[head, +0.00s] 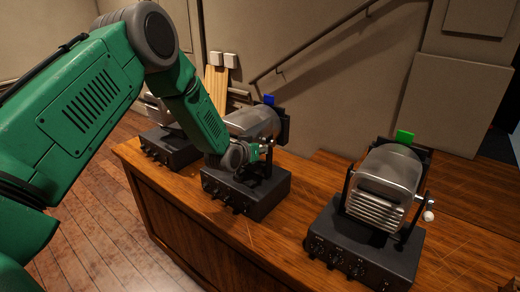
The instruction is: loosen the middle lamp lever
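The middle lamp (248,120) is a grey metal drum on a black base box (255,197), with a blue tab (269,100) on top. My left arm reaches in from the left, and its gripper (259,151) is at the front right side of this lamp, by its bracket. The middle lamp's lever cannot be made out there; the gripper and wrist cover that area. The fingers are too small to tell whether they are open or shut, or touching anything. My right gripper is not in view.
The right lamp (385,180) has a green tab (404,136) and a side lever with a white knob (428,216). Another lamp's base box (168,147) stands at the left, partly behind my arm. All stand on a wooden desk (290,215). Bare desk separates the lamps.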

